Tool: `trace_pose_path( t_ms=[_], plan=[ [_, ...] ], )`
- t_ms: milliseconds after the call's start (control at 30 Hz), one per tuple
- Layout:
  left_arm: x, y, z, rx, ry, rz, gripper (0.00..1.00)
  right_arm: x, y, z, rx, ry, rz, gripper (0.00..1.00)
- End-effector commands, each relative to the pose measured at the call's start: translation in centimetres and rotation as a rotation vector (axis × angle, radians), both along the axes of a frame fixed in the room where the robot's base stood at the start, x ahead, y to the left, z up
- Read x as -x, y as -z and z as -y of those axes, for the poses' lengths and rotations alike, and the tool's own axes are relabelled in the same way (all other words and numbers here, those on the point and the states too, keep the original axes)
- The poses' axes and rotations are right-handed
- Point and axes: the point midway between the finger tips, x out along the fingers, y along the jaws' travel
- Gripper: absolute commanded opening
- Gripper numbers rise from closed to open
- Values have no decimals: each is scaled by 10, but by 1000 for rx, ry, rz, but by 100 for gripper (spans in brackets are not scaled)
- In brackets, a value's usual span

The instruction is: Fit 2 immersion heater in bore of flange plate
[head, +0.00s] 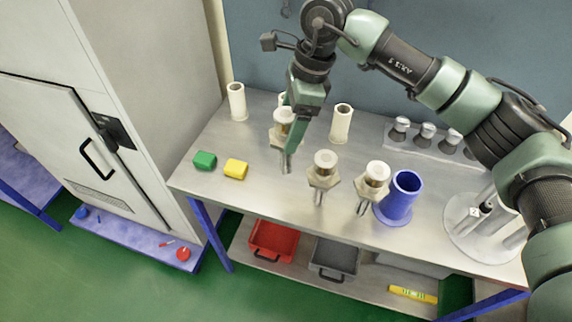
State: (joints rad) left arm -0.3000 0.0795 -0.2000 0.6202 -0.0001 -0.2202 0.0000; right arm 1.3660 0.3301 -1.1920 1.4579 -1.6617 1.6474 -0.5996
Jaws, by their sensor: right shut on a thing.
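Three immersion heaters with pale caps, hex collars and metal rods are over the bench. One heater (283,132) is at my right gripper (294,132), which is shut on it; the green finger covers part of it. I cannot tell whether its rod end touches the bench. A second heater (324,168) is in the middle, and a third heater (373,181) is to its right, beside a blue flanged tube (404,192). A round grey plate (462,238) with upright metal cylinders at the right may be the flange plate; my arm partly hides it. My left gripper is not in view.
Cream tubes (237,102) and (341,124) stand at the back, another partly hidden. Green (204,161) and yellow (236,169) blocks lie at the left. Metal knobs (425,133) stand at the back right. Red (274,242) and grey (334,260) bins are on the lower shelf.

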Motion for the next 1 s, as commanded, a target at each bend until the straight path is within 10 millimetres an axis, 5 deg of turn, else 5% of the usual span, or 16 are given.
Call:
trace_pose_path(
  t_ms=[1000],
  plan=[
    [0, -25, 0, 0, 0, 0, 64, 0, -62, -1, -3, 0, 2, 35]
  ],
)
